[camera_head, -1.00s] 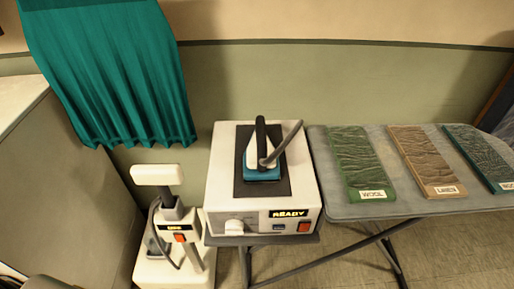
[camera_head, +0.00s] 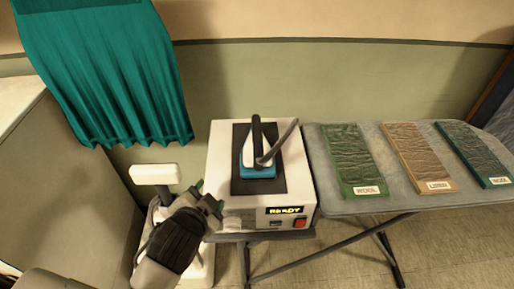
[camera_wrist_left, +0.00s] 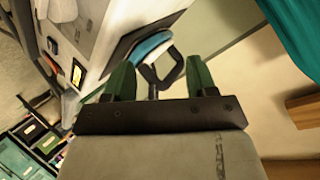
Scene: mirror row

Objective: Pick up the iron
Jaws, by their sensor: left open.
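The iron (camera_head: 257,150) has a white body, a blue base and a black handle, and sits on the dark pad on top of a white station (camera_head: 219,150) with a READY display. A grey cord rises from the iron. My left gripper (camera_head: 209,195) is in front of the station's left side, apart from the iron. In the left wrist view its green fingers (camera_wrist_left: 161,82) are spread with nothing between them, and the iron's blue base (camera_wrist_left: 151,44) and dark handle show beyond the fingertips. My right gripper is not in view.
A grey ironing board (camera_head: 350,207) stands to the right, holding a green wool cloth (camera_head: 350,158), a tan cloth (camera_head: 417,155) and a teal cloth (camera_head: 473,151). A white steamer (camera_head: 154,174) stands left, partly behind my arm. A teal curtain (camera_head: 105,70) hangs behind.

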